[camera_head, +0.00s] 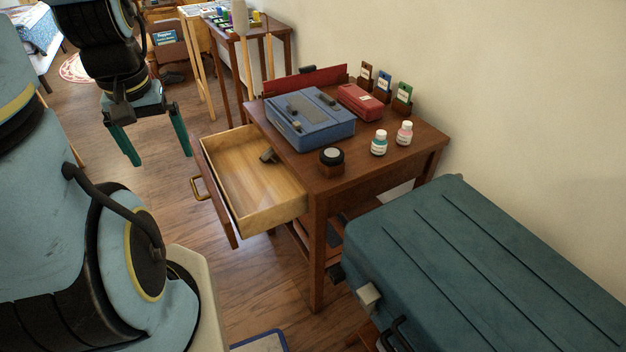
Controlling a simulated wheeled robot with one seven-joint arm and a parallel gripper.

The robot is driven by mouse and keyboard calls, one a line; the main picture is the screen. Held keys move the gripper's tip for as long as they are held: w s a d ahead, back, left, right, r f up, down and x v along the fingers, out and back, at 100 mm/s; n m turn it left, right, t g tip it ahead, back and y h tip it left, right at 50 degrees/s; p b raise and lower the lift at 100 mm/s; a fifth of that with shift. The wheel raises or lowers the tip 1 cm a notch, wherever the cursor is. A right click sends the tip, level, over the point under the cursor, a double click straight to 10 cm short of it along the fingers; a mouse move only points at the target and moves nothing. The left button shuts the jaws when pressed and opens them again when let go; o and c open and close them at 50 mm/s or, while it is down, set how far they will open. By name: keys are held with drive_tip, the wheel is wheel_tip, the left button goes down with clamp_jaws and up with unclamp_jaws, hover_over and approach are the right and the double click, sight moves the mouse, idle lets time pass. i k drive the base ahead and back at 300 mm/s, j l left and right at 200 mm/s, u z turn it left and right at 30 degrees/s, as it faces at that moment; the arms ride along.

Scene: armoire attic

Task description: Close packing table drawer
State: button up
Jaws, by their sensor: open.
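The packing table (335,172) is a brown wooden table against the wall. A brass-coloured handle (198,188) is on the drawer's brown front. My gripper (162,158) is open and empty, pointing down, to the upper left of the drawer front and apart from it in the picture. Its two fingers are green.
On the tabletop are a blue case (310,122), a red box (361,101), two small bottles (379,143) and a dark round-topped item (332,160). A large teal trunk (490,260) stands at the lower right. Wooden floor (150,195) is clear left of the drawer.

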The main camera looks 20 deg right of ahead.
sight(260, 197)
drive_tip(key=z, duration=0.45)
drive_tip(key=k+j+u, duration=0.1)
drive_tip(key=k+j, duration=0.25)
drive_tip(key=u, duration=2.4)
